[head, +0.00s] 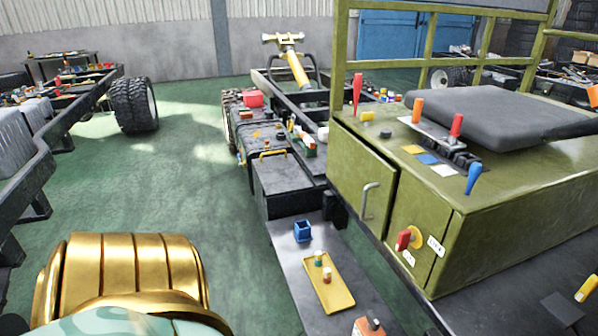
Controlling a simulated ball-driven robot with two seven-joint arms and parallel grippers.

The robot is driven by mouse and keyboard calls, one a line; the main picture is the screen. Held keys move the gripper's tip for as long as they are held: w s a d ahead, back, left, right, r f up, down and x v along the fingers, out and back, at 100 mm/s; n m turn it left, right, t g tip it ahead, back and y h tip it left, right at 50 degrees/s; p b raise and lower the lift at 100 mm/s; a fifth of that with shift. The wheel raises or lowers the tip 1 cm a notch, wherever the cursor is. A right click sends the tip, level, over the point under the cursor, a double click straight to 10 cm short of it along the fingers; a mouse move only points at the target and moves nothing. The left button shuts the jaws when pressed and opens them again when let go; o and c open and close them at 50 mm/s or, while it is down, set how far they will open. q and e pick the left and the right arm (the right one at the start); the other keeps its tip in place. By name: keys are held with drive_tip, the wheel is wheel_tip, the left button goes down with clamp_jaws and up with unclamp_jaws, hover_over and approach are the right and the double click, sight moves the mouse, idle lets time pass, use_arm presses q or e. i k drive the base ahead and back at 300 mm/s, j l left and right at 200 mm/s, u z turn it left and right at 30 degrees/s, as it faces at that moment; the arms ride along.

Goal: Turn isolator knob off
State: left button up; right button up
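The isolator knob (403,239) is a red handle on a yellow round plate (417,241). It sits low on the front face of the olive-green cabinet (455,245), to the right of the cabinet door. The red handle looks roughly upright. One small white label (436,246) is to the right of the knob and another (408,258) is just below it. Their lettering is too small to read surely. Neither of my grippers shows in the head view, and nothing is touching the knob.
The cabinet door (362,185) has a grey handle and looks slightly ajar. Colored levers, including a blue one (473,178), stand on top by a black seat cushion (500,115). A grey shelf (290,265) below holds a yellow tray (327,283) and a blue box (302,231). Green floor is open at left.

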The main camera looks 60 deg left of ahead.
sight(405, 237)
drive_tip(key=u, duration=1.15)
